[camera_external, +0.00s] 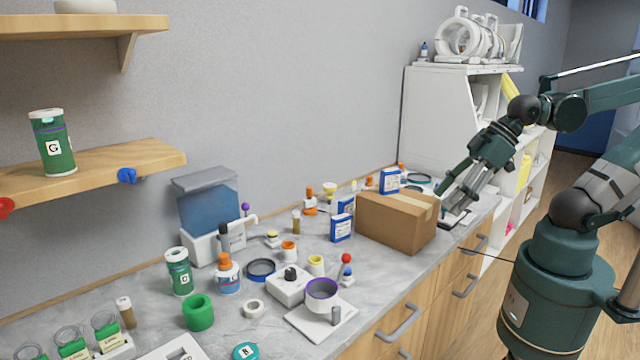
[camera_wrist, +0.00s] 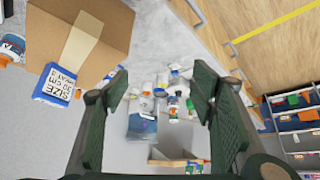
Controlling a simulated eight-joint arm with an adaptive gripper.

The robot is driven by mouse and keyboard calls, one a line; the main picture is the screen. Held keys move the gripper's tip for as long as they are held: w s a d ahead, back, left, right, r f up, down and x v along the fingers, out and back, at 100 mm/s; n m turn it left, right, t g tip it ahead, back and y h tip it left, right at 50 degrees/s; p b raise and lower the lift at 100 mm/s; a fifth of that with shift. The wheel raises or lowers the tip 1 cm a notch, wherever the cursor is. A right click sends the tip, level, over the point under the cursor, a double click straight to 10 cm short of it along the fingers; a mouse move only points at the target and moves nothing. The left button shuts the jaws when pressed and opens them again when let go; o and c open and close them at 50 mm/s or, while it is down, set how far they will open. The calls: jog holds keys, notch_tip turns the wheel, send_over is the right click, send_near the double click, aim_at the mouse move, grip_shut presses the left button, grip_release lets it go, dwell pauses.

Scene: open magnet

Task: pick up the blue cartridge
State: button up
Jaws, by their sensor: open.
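Several blue-and-white packages are in view, and I cannot tell which is the blue cartridge. In the external view, one blue package (camera_external: 390,181) shows at the cardboard box's back edge. Another blue package (camera_external: 341,227) stands left of the box, with one more (camera_external: 345,205) behind it. In the wrist view, a blue package with printed white label (camera_wrist: 58,85) shows beside the cardboard box, left of my fingers. My gripper (camera_external: 452,200) is right of the box, above the counter's right end. In the wrist view my gripper (camera_wrist: 160,85) is open, with nothing held between its fingers.
The cardboard box (camera_external: 395,222) stands close to my gripper's left. A clipboard-like item (camera_external: 455,218) lies under the gripper. Bottles, rings and small containers crowd the counter further left. A white shelf unit (camera_external: 425,115) stands behind. Drawer handles (camera_external: 466,287) protrude from the front.

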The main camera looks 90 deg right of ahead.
jog(key=shift+o, duration=0.5)
jog(key=shift+r, duration=0.1)
notch_tip(320, 180, up, 4)
jog(key=m+h+b, duration=0.5)
jog(key=m+h, duration=0.6)
jog(key=h, duration=0.1)
send_over(343, 219)
jog(key=s+a, duration=0.3)
jog(key=a, duration=0.2)
notch_tip(343, 219, down, 18)
jog(key=shift+s+t, duration=0.2)
jog(key=shift+t, duration=0.1)
jog(key=shift+d, duration=0.1)
jog(key=shift+b+x, duration=0.3)
jog(key=shift+x, duration=1)
